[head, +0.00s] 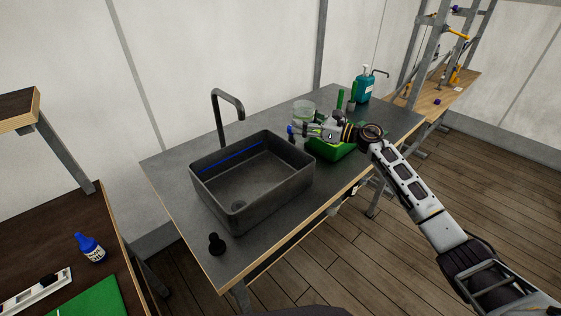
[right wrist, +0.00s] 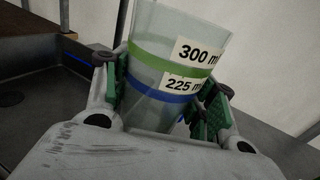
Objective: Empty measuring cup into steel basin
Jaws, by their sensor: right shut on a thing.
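The clear measuring cup (right wrist: 176,62) shows large in the right wrist view, with a green band marked 300 ml and a blue band marked 225 ml. My right gripper (right wrist: 165,105) is shut on it, one finger on each side. The cup leans slightly, mouth up; I cannot tell what is in it. In the head view the cup (head: 303,107) shows at my right gripper (head: 297,131), just right of the steel basin (head: 208,205). The basin is a dark grey rectangular sink with a blue line inside its back wall. My left gripper is not in view.
A faucet (head: 228,98) stands behind the basin. A green tub (head: 340,149) lies under my right gripper, with a teal bottle (head: 363,88) beyond it. A small black object (head: 216,243) stands before the basin. A dark table with a blue bottle (head: 90,248) is at left.

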